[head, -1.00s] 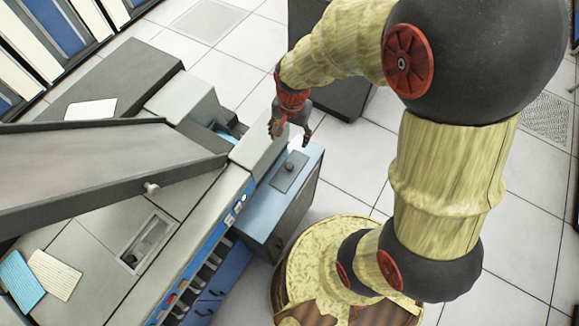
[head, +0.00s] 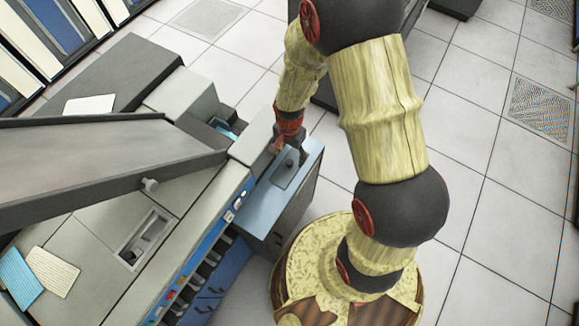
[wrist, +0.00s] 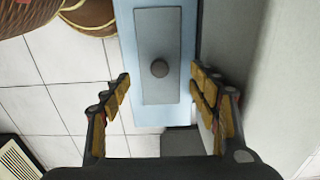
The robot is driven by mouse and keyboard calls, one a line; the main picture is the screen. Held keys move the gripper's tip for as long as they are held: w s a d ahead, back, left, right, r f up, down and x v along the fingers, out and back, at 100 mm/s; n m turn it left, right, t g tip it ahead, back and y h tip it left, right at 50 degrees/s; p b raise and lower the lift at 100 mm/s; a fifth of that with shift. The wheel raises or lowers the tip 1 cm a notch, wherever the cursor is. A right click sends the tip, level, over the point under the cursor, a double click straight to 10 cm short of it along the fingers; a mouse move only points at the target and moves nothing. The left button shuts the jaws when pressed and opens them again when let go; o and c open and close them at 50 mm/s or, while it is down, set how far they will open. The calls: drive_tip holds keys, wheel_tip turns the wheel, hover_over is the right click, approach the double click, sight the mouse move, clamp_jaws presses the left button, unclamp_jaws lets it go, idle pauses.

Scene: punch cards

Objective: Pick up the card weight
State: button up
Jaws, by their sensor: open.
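The card weight (wrist: 159,30) is a flat grey rectangular plate with a small round dark knob. It lies on a light blue surface (wrist: 186,12). In the head view the card weight (head: 286,171) is on the blue top of the machine's end section, with its far part behind my gripper. My gripper (wrist: 161,73) is open and empty. In the wrist view its fingers are on either side of the plate's near part, with the knob between them. In the head view my gripper (head: 284,147) is right at the far end of the plate. I cannot tell the height left between them.
A tall grey machine wall (wrist: 228,60) stands close to the right finger in the wrist view. A sloping grey chute (head: 90,165) crosses the machine at left. Blue and cream cards (head: 52,272) lie at lower left. Open tiled floor (head: 490,110) is at right.

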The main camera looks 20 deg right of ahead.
sight(289, 162)
wheel_tip(289, 162, down, 6)
drive_tip(key=shift+f+b, duration=0.15)
drive_tip(key=shift+b, duration=0.55)
drive_tip(key=shift+c, duration=1.1)
drive_tip(key=c, duration=1)
